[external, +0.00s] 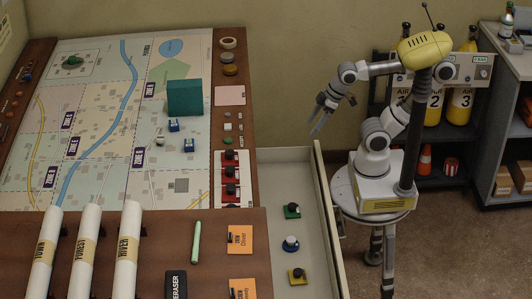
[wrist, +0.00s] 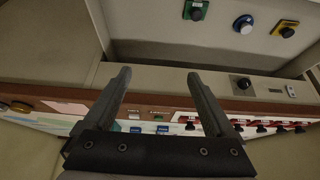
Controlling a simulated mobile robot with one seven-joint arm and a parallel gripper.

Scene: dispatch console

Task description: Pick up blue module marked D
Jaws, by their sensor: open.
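Two small blue and white blocks, one (external: 174,125) and another (external: 189,146), stand on the map table just in front of a teal box. I cannot read a letter D on any blue piece. My gripper (external: 318,122) is open and empty in the air, right of the table and above the drawer's far end. Its spread fingers (wrist: 158,74) show in the wrist view.
The open drawer (external: 319,190) has a raised wall towards my base. The teal box (external: 185,97) stands tall on the map. A row of red switches (external: 230,172) lines the table's right edge. White rolls (external: 87,250) lie at the front left.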

